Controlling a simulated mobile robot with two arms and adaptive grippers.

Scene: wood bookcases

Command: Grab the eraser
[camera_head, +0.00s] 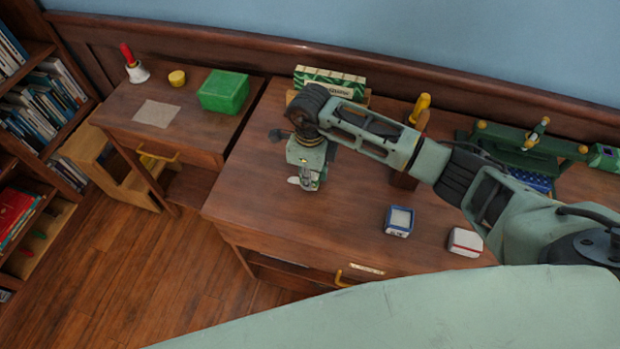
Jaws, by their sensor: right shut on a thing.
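My right arm reaches in from the right across the brown desk (350,225). Its gripper (306,182) points down over the left part of the desk top, shut on a small whitish thing (293,181). This looks like the eraser, but the fingers hide most of it and its shape is unclear. I cannot tell whether it touches the desk. My left gripper is not in view.
A blue-and-white box (399,221) and a white-and-red block (465,242) lie near the desk's front edge. A green-and-white box (330,82) and a yellow-handled tool (420,106) stand behind. A lower side table holds a green box (223,92) and bell (136,70).

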